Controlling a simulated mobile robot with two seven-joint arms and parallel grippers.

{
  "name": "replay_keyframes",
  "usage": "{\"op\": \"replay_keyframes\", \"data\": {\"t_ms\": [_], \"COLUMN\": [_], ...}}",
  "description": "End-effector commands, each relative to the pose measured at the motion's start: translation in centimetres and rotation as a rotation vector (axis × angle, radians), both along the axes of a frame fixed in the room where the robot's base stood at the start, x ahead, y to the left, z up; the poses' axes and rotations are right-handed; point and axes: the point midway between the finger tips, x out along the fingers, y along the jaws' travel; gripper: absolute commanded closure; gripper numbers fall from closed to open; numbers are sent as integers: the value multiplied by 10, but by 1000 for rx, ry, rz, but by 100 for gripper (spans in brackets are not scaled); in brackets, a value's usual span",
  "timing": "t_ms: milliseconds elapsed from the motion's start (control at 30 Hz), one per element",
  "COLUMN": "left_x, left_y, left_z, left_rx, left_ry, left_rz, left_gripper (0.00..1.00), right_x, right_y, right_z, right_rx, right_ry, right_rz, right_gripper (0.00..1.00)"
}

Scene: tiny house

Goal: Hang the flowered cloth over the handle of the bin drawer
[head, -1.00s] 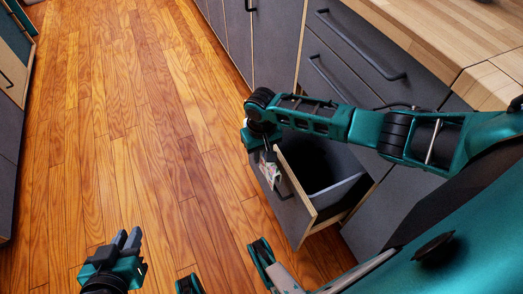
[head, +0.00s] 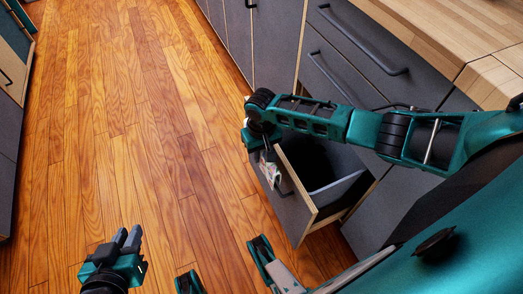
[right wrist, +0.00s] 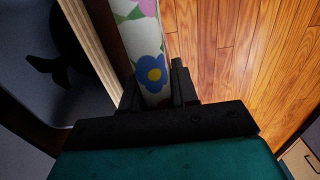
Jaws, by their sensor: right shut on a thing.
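The bin drawer (head: 297,208) is pulled open below the counter, with a dark grey bin inside. The flowered cloth (head: 272,170) is white with coloured flowers and shows at the drawer's front. In the right wrist view the cloth (right wrist: 146,45) runs up from the fingers, beside the drawer's wooden edge (right wrist: 92,50). My right gripper (right wrist: 155,88) is shut on the cloth; in the head view it is at the drawer front (head: 268,150). The drawer's handle is mostly hidden by the cloth and gripper. My left gripper (head: 127,238) is empty over the floor, its fingers slightly apart.
Dark cabinets with black bar handles (head: 362,42) stand above and behind the drawer. A wooden countertop (head: 440,25) is at the upper right. The wooden floor (head: 130,130) left of the drawer is clear.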

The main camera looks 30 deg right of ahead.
Motion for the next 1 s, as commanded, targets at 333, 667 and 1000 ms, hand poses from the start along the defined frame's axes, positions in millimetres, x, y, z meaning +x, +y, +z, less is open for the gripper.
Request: {"op": "replay_keyframes", "data": {"t_ms": [333,667,1000], "left_x": [0,0,0], "left_y": [0,0,0], "left_z": [-6,-10,-14], "left_rx": [0,0,0], "left_ry": [0,0,0], "left_rz": [0,0,0], "left_gripper": [79,79,79], "right_x": [0,0,0], "right_y": [0,0,0], "right_z": [-12,-22,-30], "right_rx": [0,1,1], "right_ry": [1,1,0], "right_rz": [1,0,0], "right_gripper": [100,100,100]}}
